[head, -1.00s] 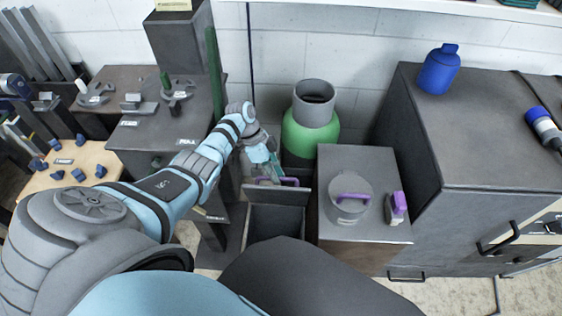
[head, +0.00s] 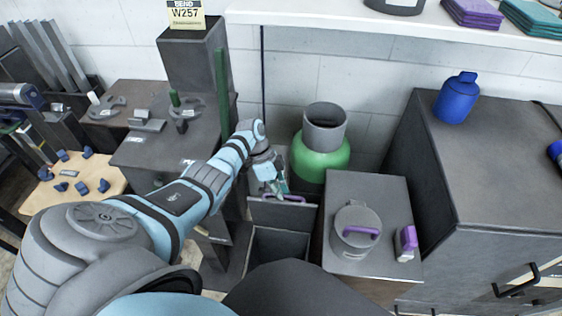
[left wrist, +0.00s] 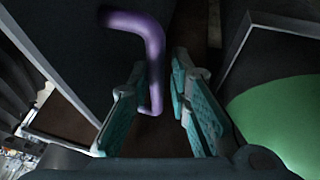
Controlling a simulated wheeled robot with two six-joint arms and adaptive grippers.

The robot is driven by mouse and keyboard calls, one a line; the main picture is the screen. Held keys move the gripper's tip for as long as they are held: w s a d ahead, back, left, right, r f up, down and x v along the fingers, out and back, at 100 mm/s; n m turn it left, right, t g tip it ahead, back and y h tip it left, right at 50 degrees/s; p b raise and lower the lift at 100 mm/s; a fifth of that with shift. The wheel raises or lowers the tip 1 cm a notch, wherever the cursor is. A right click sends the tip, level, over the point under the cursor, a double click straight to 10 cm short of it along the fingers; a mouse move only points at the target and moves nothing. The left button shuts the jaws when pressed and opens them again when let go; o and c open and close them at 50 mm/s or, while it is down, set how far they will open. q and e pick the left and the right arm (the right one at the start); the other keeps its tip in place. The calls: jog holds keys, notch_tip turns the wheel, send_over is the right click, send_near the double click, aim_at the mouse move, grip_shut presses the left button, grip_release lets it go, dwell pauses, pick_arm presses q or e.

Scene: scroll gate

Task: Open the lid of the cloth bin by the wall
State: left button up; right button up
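The cloth bin (head: 262,258) is a dark open-topped box on the floor by the wall, and I see into its dark inside. Its lid (head: 275,213) stands raised at the back of the opening. The purple lid handle (head: 291,197) is on the lid's upper part; it also shows large in the left wrist view (left wrist: 150,40). My left gripper (head: 277,186) is at the handle. In the left wrist view its teal fingers (left wrist: 160,108) are apart, with the end of the handle between them, nearer the left finger. My right gripper is not in view.
A green and grey canister (head: 320,160) stands just behind the bin. Right of the bin, a dark cabinet (head: 345,185) bears a grey round lidded pot (head: 352,232) and a purple item (head: 408,240). A dark workbench (head: 150,160) stands to the left.

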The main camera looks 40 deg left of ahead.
pick_arm(q)
jog(key=shift+o, duration=0.7)
jog(key=shift+w, duration=0.25)
jog(key=shift+r, duration=0.15)
